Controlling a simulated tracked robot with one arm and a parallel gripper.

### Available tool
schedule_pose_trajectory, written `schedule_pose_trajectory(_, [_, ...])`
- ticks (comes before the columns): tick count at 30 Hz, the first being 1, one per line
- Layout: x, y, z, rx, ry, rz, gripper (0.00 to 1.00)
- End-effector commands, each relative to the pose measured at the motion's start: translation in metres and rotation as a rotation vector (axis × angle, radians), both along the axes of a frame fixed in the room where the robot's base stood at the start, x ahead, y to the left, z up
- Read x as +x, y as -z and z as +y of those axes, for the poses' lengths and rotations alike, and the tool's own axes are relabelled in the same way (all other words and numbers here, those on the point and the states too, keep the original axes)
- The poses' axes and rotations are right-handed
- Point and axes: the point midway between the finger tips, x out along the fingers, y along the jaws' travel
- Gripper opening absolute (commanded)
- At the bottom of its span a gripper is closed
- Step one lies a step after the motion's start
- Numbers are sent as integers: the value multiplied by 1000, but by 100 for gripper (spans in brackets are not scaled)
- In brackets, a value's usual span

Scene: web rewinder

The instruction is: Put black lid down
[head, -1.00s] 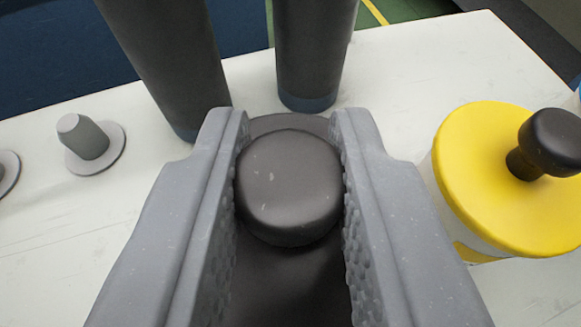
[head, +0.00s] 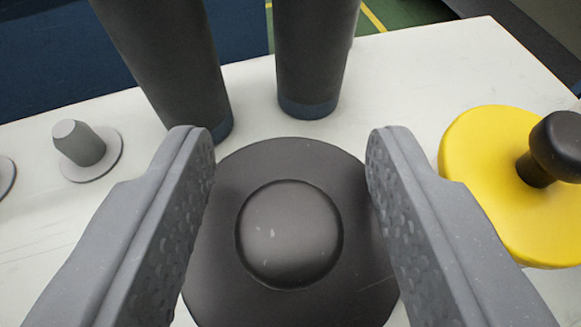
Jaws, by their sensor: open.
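The black lid (head: 330,165) is a round dark disc with a rounded knob (head: 289,233) at its centre. It lies below and between the fingers of my gripper (head: 290,150) in the head view. My gripper is open, with one grey textured finger on each side of the knob and a clear gap to it. The fingers cover parts of the disc's left and right edges. What lies directly under the lid is hidden.
A yellow lid (head: 490,190) with a black knob (head: 560,146) is close on the right. Two dark cylinders (head: 165,60) (head: 312,55) stand behind. A grey peg (head: 80,143) is at left on the white table (head: 410,85). Clear tabletop shows at back right.

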Motion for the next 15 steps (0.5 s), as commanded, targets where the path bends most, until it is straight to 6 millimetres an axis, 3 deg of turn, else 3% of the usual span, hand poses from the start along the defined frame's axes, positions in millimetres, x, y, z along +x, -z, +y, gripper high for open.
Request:
schedule_pose_trajectory(2, [0, -12, 0, -1, 0, -2, 43])
schedule_pose_trajectory(15, [-66, -36, -3, 1, 3, -1, 43])
